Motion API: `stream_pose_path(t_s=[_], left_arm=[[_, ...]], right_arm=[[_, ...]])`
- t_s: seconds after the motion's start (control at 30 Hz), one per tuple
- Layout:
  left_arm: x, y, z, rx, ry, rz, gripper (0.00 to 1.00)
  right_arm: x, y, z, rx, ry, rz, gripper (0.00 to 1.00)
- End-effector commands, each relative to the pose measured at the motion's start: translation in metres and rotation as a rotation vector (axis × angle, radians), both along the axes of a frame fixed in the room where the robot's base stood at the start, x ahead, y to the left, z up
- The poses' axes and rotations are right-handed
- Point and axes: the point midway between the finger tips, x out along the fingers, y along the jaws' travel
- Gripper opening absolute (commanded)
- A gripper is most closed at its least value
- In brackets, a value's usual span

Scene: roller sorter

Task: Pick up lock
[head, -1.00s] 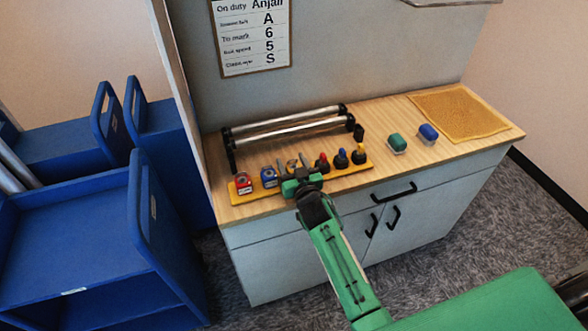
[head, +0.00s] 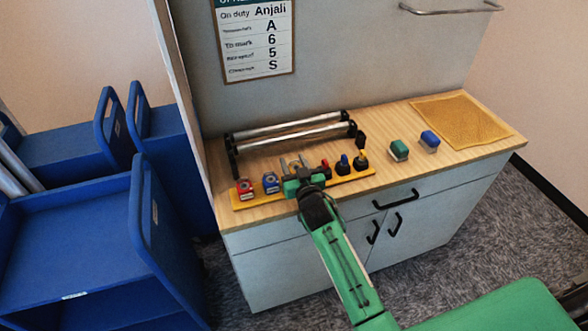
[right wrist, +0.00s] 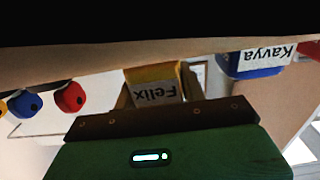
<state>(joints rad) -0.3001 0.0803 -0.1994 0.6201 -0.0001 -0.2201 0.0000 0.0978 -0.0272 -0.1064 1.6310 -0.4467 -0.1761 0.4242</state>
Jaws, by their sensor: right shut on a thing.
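My right gripper (head: 293,165) is at the yellow strip (head: 330,185) along the counter's front. In the right wrist view it is shut on a yellow lock (right wrist: 145,73) with a white label reading "Felix", seen upside down. In the head view the gripper hides most of that lock; I cannot tell whether it touches the strip. A blue lock (head: 270,182) stands just left of the gripper, labelled "Kavya" in the right wrist view (right wrist: 255,68). A red lock (head: 244,189) stands further left. My left gripper is not in view.
Red (head: 326,170), blue (head: 343,164) and yellow-topped (head: 361,161) knobbed pieces stand close right of the gripper. A rack with metal rollers (head: 290,129) lies behind. Green (head: 399,150) and blue (head: 430,141) blocks and a yellow mat (head: 460,118) are at right. Blue carts (head: 75,235) stand left.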

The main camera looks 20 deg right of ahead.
Motion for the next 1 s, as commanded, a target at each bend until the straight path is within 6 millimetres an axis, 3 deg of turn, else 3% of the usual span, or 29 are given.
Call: stream_pose_path(t_s=[0.6, 1.0], left_arm=[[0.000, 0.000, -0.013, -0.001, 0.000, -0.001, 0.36], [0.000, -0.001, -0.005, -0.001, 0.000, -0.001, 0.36]], right_arm=[[0.000, 0.001, 0.150, 0.000, -0.006, 0.002, 0.15], [0.000, 0.001, 0.191, 0.000, -0.001, 0.002, 0.15]])
